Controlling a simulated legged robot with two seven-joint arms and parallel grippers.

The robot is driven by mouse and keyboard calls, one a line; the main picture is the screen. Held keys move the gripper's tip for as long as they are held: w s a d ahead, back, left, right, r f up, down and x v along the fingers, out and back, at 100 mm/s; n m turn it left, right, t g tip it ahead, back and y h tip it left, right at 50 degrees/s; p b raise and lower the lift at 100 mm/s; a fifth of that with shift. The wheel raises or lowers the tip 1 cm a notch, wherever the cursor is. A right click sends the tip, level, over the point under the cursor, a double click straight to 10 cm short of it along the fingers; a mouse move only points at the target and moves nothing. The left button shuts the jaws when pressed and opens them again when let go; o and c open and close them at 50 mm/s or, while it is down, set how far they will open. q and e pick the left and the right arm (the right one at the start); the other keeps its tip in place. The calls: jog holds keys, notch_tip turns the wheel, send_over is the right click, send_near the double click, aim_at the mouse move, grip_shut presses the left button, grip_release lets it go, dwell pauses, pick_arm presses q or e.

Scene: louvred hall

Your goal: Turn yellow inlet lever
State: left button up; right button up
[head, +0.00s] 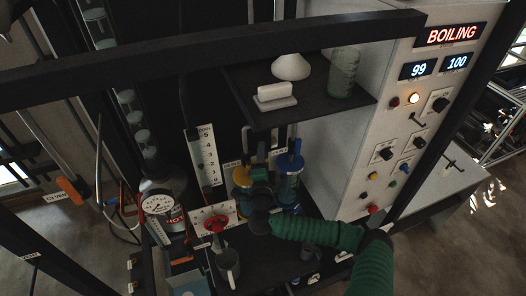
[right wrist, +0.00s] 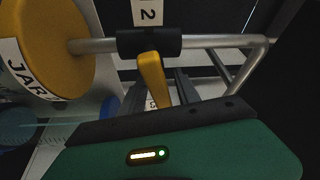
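The yellow inlet lever (right wrist: 152,80) hangs from a black valve body (right wrist: 149,43) on a metal pipe in the right wrist view. A yellow round cap (right wrist: 50,45) marked "JAR" is at the left end of the pipe. In the head view the yellow-capped jar (head: 242,177) stands beside a blue-capped jar (head: 290,163). My right gripper (head: 256,212) is just in front of the yellow-capped jar, its green arm coming from the lower right. My left gripper is not in view.
A dark shelf (head: 335,100) above the jars holds a white block (head: 275,96), a white dome and a glass jar. A white control panel (head: 385,150) reads "BOILING" at right.

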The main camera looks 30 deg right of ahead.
jog(key=shift+s+a+r, duration=0.1)
jog(key=shift+a, duration=0.2)
jog(key=shift+w+a, duration=0.15)
jog(key=shift+w, duration=0.05)
jog(key=c, duration=0.5)
grip_shut()
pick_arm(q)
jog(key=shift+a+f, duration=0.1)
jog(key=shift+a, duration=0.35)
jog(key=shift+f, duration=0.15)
pick_arm(e)
jog(key=shift+f+m+g+y, duration=0.45)
jog(key=shift+f+m, duration=0.35)
jog(key=shift+m, duration=0.5)
jog(key=shift+o, duration=1.5)
grip_release()
jog(key=shift+d, duration=0.2)
jog(key=shift+o, duration=1)
jog(key=shift+d, duration=0.1)
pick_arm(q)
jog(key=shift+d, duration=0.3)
pick_arm(e)
jog(key=shift+s+d, duration=0.1)
jog(key=shift+d, duration=0.05)
